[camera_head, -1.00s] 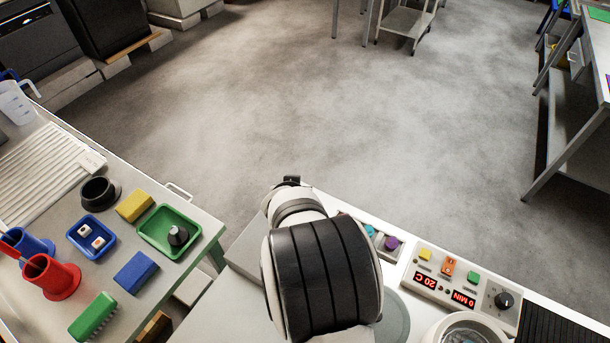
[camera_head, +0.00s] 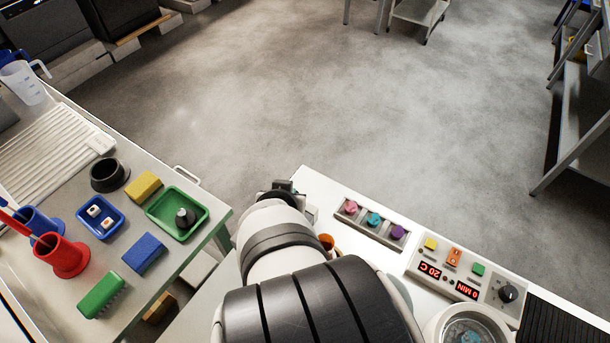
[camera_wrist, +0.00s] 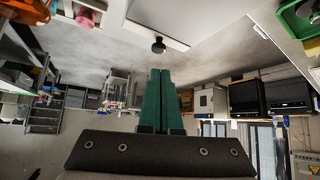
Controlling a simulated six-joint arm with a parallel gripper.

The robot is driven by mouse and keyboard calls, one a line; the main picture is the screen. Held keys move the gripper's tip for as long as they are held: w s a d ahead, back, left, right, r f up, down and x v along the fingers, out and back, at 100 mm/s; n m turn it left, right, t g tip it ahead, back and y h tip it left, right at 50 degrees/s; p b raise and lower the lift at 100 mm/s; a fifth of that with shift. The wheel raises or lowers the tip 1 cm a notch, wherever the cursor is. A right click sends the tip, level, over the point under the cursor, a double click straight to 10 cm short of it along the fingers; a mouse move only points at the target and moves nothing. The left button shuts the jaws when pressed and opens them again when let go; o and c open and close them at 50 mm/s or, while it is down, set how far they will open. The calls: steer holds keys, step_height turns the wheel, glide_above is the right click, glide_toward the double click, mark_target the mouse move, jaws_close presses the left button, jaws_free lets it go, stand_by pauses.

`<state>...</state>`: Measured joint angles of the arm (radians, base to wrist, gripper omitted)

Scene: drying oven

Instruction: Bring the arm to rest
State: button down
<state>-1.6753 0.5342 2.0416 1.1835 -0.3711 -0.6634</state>
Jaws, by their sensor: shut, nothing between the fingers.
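My arm shows in the head view, with its black-banded white links reaching forward over the white bench (camera_head: 322,183). In the wrist view my gripper (camera_wrist: 160,73) has its two green fingers together, with nothing between them. The fingers point out over the open floor and the far side of the room, clear of any object. In the head view the fingers are hidden behind my own wrist.
A strip of coloured knobs (camera_head: 370,222) and a control panel (camera_head: 458,275) stand right of my arm. An orange-rimmed item (camera_head: 326,242) is close beside it. The left table holds a green tray (camera_head: 158,223), a red cup (camera_head: 61,257) and brushes.

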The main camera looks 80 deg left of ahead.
steer(key=shift+s+d+r, duration=0.1)
steer(key=shift+d+r, duration=0.25)
steer(key=w+r, duration=0.2)
steer(key=w, duration=0.6)
steer(key=w+d+r+m+g+h, duration=0.1)
steer(key=w+d+r+m, duration=0.25)
steer(key=w+d, duration=0.5)
steer(key=w+d+r+m+h, duration=0.1)
steer(key=w+d+r+m, duration=0.3)
steer(key=d, duration=0.8)
steer(key=s+d+m+g+h, duration=0.1)
steer(key=s+d+m, duration=0.3)
steer(key=d, duration=0.8)
steer(key=s+d+m+g+h, duration=0.1)
steer(key=s+d+m+h, duration=0.2)
steer(key=d+m, duration=0.5)
steer(key=s+d, duration=0.1)
steer(key=d, duration=0.4)
steer(key=shift+s+d+f+h, duration=0.2)
steer(key=shift+s+h, duration=0.1)
